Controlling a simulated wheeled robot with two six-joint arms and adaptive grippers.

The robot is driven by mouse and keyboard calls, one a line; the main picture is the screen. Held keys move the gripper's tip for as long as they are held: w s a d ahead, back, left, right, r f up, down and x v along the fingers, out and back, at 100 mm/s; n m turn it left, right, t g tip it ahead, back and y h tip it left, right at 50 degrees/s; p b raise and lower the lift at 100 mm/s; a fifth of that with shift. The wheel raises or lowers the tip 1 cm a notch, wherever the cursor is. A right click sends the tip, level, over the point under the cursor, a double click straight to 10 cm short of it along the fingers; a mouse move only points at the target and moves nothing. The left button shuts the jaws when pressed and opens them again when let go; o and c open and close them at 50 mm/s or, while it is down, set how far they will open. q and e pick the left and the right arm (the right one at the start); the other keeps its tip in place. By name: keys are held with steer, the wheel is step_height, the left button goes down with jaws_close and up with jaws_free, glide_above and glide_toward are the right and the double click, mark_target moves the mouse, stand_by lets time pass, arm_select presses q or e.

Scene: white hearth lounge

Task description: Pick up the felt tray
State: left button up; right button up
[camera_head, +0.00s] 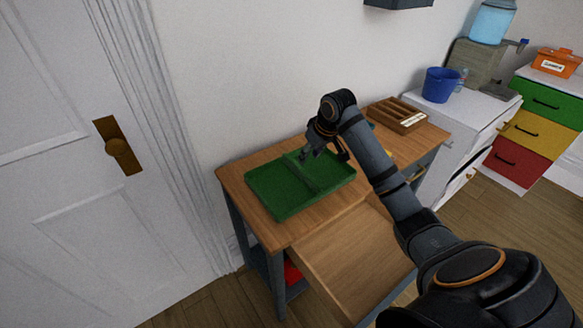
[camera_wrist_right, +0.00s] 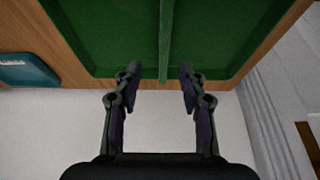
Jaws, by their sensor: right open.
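The green felt tray (camera_head: 282,195) lies on top of the wooden table, towards its left end. It is shallow, with a divider across the middle. My right gripper (camera_head: 308,155) is at the tray's back edge, near the divider's far end. In the right wrist view the tray (camera_wrist_right: 120,30) fills the top, and the open fingers of my right gripper (camera_wrist_right: 158,75) stand either side of the divider line, with nothing held. I cannot tell whether the fingers touch the tray. My left gripper is in neither view.
The wooden table (camera_head: 270,228) has an open, empty-looking drawer (camera_head: 345,255) at its front. A wooden compartment box (camera_head: 396,115) stands at its right end. A teal object (camera_wrist_right: 28,72) lies beside the tray. A blue bucket (camera_head: 440,85) stands on the white cabinet. A white door (camera_head: 60,200) is at left.

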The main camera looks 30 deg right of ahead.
mark_target(302, 170)
steer(key=shift+w, duration=0.25)
step_height(302, 170, down, 3)
steer(key=shift+a+r, duration=0.1)
steer(key=shift+r, duration=0.1)
steer(key=shift+x, duration=1.15)
steer(key=shift+w, duration=0.3)
steer(key=shift+a+f, duration=0.2)
steer(key=shift+f, duration=0.6)
steer(key=x, duration=0.3)
steer(key=shift+w+a+f, duration=0.1)
steer(key=shift+f, duration=0.2)
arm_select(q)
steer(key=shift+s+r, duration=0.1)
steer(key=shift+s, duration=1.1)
arm_select(e)
steer(key=shift+c, duration=0.6)
jaws_close()
